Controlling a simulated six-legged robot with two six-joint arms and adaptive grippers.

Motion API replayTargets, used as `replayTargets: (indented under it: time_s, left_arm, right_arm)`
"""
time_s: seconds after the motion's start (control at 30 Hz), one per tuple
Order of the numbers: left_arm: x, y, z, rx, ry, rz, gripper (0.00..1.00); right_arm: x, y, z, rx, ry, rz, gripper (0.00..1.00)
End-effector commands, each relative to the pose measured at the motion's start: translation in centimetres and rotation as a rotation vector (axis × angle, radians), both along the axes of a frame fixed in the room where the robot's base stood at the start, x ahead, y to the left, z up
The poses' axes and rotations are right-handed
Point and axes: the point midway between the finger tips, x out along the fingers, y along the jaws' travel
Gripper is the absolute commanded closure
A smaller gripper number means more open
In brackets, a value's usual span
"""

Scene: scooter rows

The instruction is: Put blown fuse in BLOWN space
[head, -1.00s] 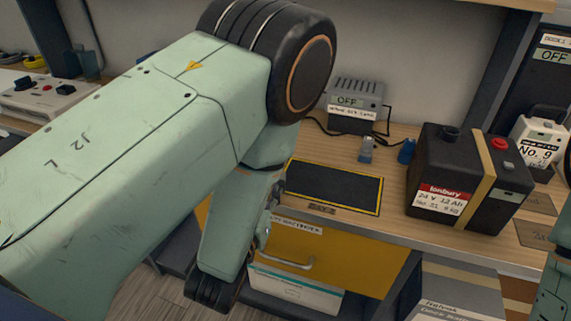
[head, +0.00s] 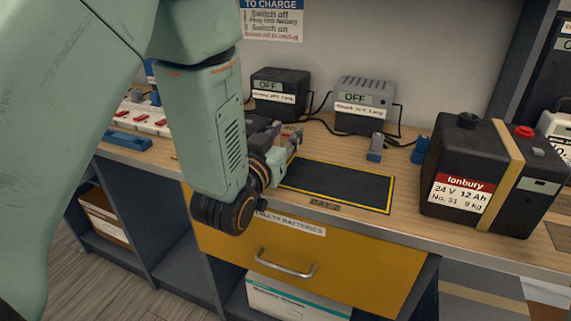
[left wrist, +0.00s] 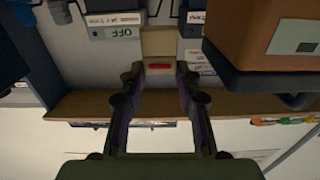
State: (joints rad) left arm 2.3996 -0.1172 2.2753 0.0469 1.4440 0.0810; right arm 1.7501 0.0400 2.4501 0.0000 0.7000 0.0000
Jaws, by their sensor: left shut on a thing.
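My left gripper (head: 285,143) is above the bench, by the left end of the black yellow-edged pad. Its fingers also show in the left wrist view (left wrist: 159,72), shut on a small tan piece (left wrist: 158,42) with a red mark at the fingertips. I take this piece for the fuse; whether it is blown cannot be told. In the head view the gripper mostly hides it. No space marked BLOWN can be read in these frames. My right gripper is not in view.
The black pad (head: 340,184) lies empty. An Ionbury battery (head: 462,205) stands right of it. Two chargers marked OFF, one black (head: 280,97) and one grey (head: 364,102), stand behind with cables. A yellow drawer (head: 345,268) is shut below. A power strip (head: 140,115) lies left.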

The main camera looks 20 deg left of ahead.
Motion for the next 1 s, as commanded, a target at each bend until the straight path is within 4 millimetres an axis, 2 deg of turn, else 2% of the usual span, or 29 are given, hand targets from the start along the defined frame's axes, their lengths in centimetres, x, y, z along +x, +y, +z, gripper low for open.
replayTargets:
  time_s: [0.03, 0.27, 0.43, 0.9, 0.93, 1.0]
  left_arm:
    - [0.0, -0.1, -0.9, 0.000, -0.001, 0.000, 0.98]
    - [0.0, -0.2, -2.4, 0.001, -0.001, -0.001, 0.98]
    - [0.0, -0.3, -4.9, 0.001, 0.000, -0.002, 0.98]
    - [0.0, -0.3, -5.5, 0.000, -0.003, -0.001, 0.98]
    - [0.0, -0.3, -5.5, 0.000, -0.002, -0.001, 0.65]
    - [0.0, -0.3, -5.4, 0.000, -0.002, -0.001, 0.59]
  right_arm:
    - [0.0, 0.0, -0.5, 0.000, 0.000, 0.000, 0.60]
    - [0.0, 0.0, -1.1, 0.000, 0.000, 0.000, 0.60]
    - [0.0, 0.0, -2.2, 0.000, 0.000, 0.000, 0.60]
    - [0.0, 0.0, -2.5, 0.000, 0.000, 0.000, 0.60]
    - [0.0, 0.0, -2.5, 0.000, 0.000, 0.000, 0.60]
    - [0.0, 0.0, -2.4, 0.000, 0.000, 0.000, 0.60]
